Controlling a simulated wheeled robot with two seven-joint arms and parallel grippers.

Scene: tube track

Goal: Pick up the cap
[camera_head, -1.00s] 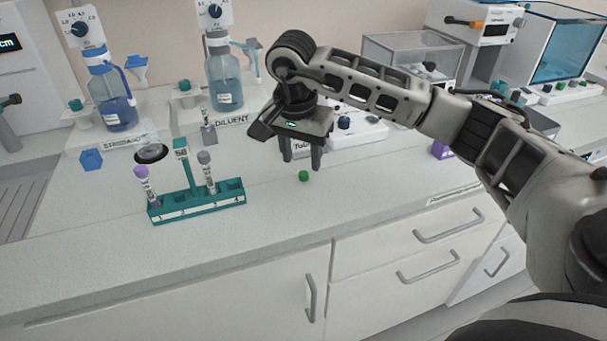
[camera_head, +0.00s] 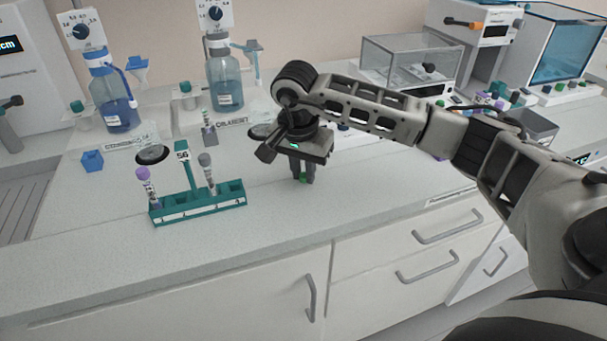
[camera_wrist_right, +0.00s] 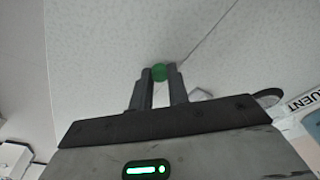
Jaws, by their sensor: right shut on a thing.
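The small green cap (camera_head: 304,178) is at the tips of my right gripper (camera_head: 303,174), over the bench in front of the bottles. In the right wrist view the green cap (camera_wrist_right: 160,72) sits between the two fingertips (camera_wrist_right: 160,75), which are shut on it. Part of the cap is hidden by the fingers in the head view. Whether it still touches the bench I cannot tell. My left gripper is not in view.
A teal tube rack (camera_head: 200,203) with capped tubes stands left of my right gripper. The bench front (camera_head: 290,218) is clear.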

